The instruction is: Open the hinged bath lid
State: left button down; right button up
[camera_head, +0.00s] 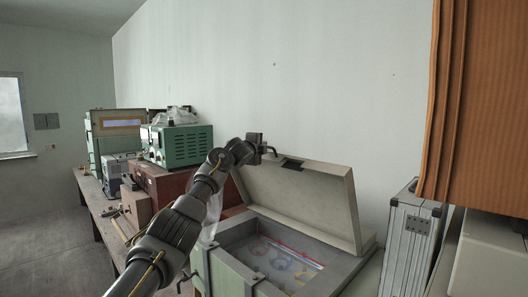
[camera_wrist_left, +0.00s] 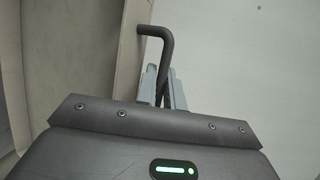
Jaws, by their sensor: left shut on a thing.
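The bath's pale lid (camera_head: 305,200) stands raised on its hinge at the back right, tilted up from the grey-rimmed bath (camera_head: 228,238). The bath's interior is exposed, with round shapes and a red line visible inside. My left gripper (camera_head: 262,149) is at the upper left edge of the lid. In the left wrist view its fingers (camera_wrist_left: 163,88) are shut on the dark bent handle (camera_wrist_left: 167,45), which joins the pale lid (camera_wrist_left: 110,50). The exact finger contact is partly hidden behind my wrist housing. My right gripper is not in view.
A green instrument (camera_head: 178,144) sits on a reddish-brown box (camera_head: 165,183) left of the bath. A silver case (camera_head: 408,240) stands to the right, below an orange-brown panel (camera_head: 485,100). The pale wall (camera_head: 270,90) is behind the lid.

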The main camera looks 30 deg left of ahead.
pick_arm(q)
jog(key=shift+w+d, duration=0.1)
dwell(0.3)
jog(key=c, duration=1.8)
grip_release()
jog(key=shift+s+f+b, duration=0.1)
jog(key=shift+s+b, duration=0.15)
jog(key=shift+b, duration=0.15)
jog(key=s+d+b, duration=0.1)
jog(key=s+b, duration=0.5)
jog(key=s, duration=0.4)
jog(key=shift+d+r+b, duration=0.35)
jog(key=shift+d+r, duration=0.05)
